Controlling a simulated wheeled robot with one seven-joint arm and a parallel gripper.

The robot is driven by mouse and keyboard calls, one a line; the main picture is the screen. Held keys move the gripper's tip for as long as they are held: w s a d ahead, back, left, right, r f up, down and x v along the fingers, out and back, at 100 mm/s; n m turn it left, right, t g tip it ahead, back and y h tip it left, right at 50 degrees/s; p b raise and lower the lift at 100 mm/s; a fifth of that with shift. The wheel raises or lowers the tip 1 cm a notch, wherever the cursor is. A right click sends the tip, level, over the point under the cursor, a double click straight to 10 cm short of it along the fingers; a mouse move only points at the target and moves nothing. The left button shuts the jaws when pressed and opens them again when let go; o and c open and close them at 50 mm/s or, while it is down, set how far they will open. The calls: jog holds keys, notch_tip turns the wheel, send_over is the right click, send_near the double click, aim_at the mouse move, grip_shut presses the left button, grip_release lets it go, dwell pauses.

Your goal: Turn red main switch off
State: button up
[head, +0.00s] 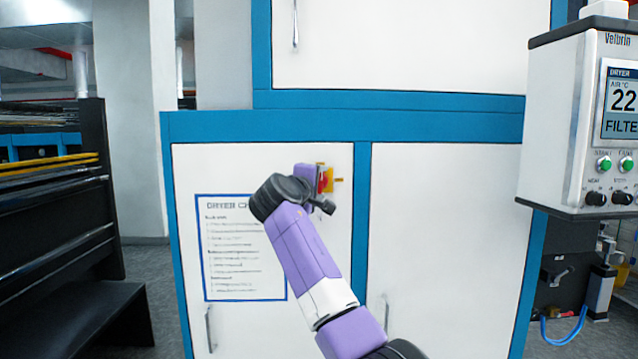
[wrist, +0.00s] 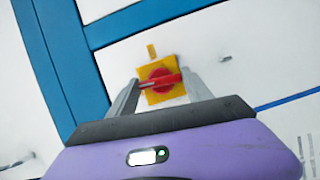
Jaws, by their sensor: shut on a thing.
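The red main switch (wrist: 161,82) is a red rotary handle on a yellow square plate (wrist: 161,64), fixed to the white cabinet door. In the head view the switch (head: 325,181) is partly hidden behind my arm and gripper. My gripper (wrist: 158,86) is at the switch with one finger on each side of the red handle, shut on it. In the wrist view the handle bar lies nearly sideways between the fingertips. In the head view my gripper (head: 308,178) reaches the upper part of the left door.
A printed notice headed "DRYER" (head: 245,247) is on the same door, behind my arm. Door handles (head: 209,328) sit lower down. A control box (head: 569,118) with a "22" display hangs at the right. A dark rack (head: 60,200) stands at the left.

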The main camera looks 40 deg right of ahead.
jog(key=m, duration=0.1)
jog(key=m+y+p, duration=0.1)
jog(key=shift+r+m+g+p, duration=0.2)
jog(key=shift+m+g+p, duration=0.1)
jog(key=shift+m, duration=0.1)
jog(key=m+y+p, duration=0.1)
jog(key=m+y, duration=0.1)
jog(key=m, duration=0.1)
jog(key=shift+m+p, duration=0.3)
jog(key=shift+p, duration=0.1)
jog(key=m+t+y+p, duration=0.1)
jog(key=m+y, duration=0.1)
jog(key=m, duration=0.1)
jog(key=shift+s+d, duration=0.1)
jog(key=shift+d, duration=0.05)
jog(key=shift+m+t+y+p, duration=0.5)
jog(key=shift+m+y, duration=0.5)
jog(key=shift+m, duration=0.3)
jog(key=o, duration=1.4)
jog(key=shift+c, duration=0.2)
jog(key=shift+s, duration=0.15)
